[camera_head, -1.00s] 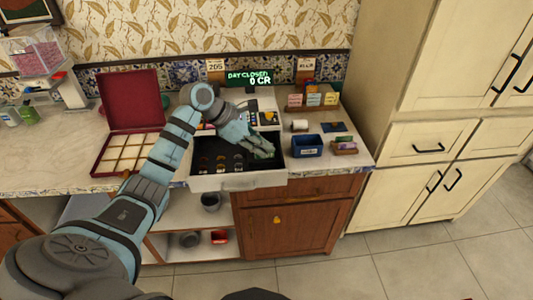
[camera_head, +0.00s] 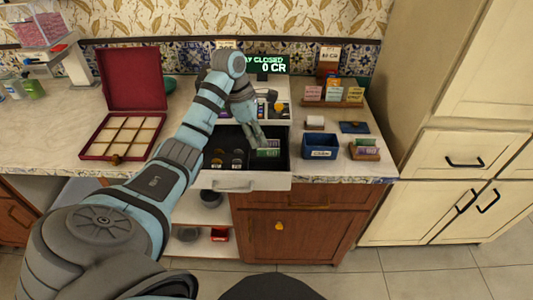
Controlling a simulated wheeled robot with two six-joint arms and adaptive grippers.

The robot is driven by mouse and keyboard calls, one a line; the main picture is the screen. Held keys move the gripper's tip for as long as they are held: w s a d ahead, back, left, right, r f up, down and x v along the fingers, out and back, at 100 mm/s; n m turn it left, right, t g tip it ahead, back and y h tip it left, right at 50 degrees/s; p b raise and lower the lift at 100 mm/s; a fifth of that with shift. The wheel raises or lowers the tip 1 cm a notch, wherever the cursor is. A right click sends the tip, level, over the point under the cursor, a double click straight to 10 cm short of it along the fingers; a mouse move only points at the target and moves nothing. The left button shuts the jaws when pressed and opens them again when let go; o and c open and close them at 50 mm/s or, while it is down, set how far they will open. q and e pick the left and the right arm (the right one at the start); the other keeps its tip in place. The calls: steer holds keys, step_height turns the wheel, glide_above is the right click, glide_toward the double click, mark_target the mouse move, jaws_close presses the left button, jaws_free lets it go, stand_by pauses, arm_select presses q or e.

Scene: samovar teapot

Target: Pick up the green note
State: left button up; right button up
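A green note (camera_head: 269,152) lies in the right part of the open cash drawer (camera_head: 232,183). My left gripper (camera_head: 257,142) reaches down into the drawer from above, with its fingertips at the left edge of the note. Whether the fingers touch the note, and how far apart they are, is too small to tell. My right gripper is out of view.
Coins (camera_head: 227,158) lie in the drawer's left part. The register display (camera_head: 266,65) stands behind. A blue bin (camera_head: 321,147) and a small note holder (camera_head: 365,150) stand right of the drawer. An open red box (camera_head: 130,80) stands left.

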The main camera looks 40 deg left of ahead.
mark_target(267, 149)
arm_select(q)
steer(key=w+f, duration=0.1)
steer(key=f, duration=0.1)
steer(key=w+f, duration=0.1)
steer(key=f, duration=0.1)
steer(key=w+d+f, duration=0.1)
steer(key=f, duration=0.1)
steer(key=shift+d, duration=0.1)
steer(key=shift+s+r, duration=0.15)
steer(key=shift+s, duration=0.15)
jaws_close()
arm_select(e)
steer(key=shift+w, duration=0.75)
